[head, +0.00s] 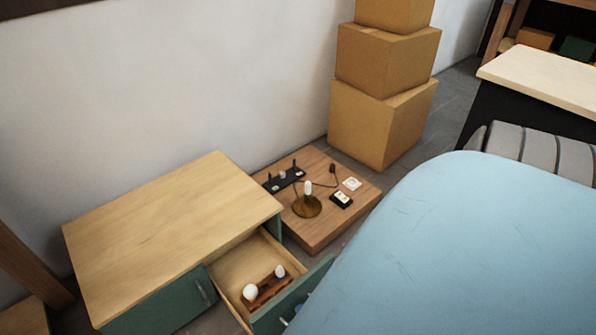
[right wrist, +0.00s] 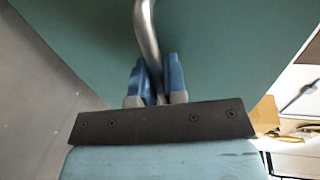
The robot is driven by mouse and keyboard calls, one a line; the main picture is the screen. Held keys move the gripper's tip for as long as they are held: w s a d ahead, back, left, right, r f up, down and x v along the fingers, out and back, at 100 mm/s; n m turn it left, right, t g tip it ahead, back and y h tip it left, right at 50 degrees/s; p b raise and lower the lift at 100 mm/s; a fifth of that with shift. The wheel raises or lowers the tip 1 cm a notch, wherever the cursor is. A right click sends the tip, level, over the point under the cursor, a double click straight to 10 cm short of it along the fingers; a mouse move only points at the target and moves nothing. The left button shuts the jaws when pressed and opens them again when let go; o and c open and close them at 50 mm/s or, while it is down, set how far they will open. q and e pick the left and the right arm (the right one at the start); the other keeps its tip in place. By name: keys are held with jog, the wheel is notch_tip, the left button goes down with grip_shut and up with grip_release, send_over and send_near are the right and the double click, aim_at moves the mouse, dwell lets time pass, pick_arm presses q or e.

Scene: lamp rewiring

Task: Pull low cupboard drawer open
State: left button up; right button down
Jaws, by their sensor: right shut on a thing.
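The low cupboard (head: 170,225) has a light wood top and green fronts. Its right drawer (head: 262,262) stands open, with a wooden holder (head: 268,288) and white bulbs (head: 250,292) inside. The drawer's green front (right wrist: 225,50) fills much of the right wrist view. My right gripper (right wrist: 157,88) is shut on the metal drawer handle (right wrist: 147,35), with a blue finger on each side of it. My left gripper is not in view.
A low wooden platform (head: 325,225) beside the cupboard holds a small lamp (head: 307,205), a black strip (head: 284,180) and small electrical parts. Stacked cardboard boxes (head: 375,125) stand behind it. A pale-topped table (head: 545,78) is at the right. The cupboard's left door (head: 165,308) is shut.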

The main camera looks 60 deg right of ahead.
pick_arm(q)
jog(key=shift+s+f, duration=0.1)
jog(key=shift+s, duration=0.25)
pick_arm(e)
jog(key=shift+s, duration=0.45)
jog(key=c, duration=1.2)
grip_release()
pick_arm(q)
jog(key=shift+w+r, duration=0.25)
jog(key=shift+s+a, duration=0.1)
